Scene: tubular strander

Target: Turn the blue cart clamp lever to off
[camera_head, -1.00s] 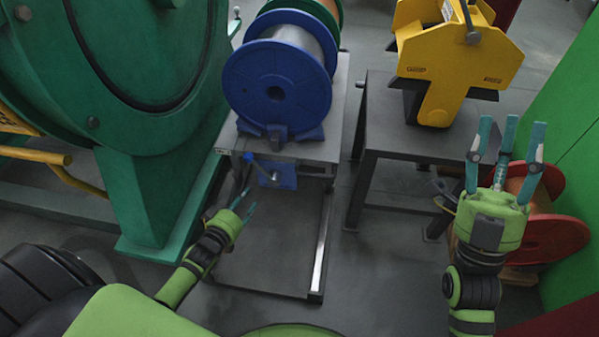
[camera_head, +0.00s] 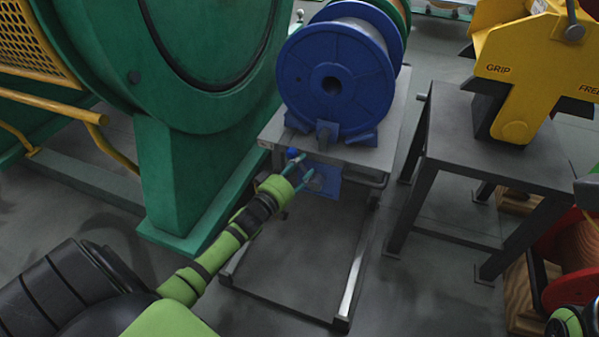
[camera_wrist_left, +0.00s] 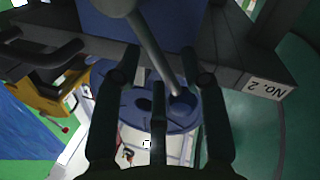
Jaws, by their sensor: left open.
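The blue clamp plate (camera_head: 326,184) sits on the front of the cart under the blue spool. Its lever shows in the head view as a small blue knob (camera_head: 293,153) at the plate's upper left. My left gripper (camera_head: 302,170) is open, with its fingers at the lever and partly covering the plate. In the left wrist view, the lever's grey rod (camera_wrist_left: 153,48) runs slanted between the spread fingers of the left gripper (camera_wrist_left: 167,68). I cannot tell whether they touch it. Only a sliver of my right arm (camera_head: 570,322) shows at the right edge; its fingertips are out of frame.
The cart top (camera_head: 274,127) carries the blue spool (camera_head: 335,85). A large green machine (camera_head: 180,180) stands close on the left. A dark stand (camera_head: 490,145) with a yellow block (camera_head: 520,60) is on the right. A red reel (camera_head: 565,260) is at lower right.

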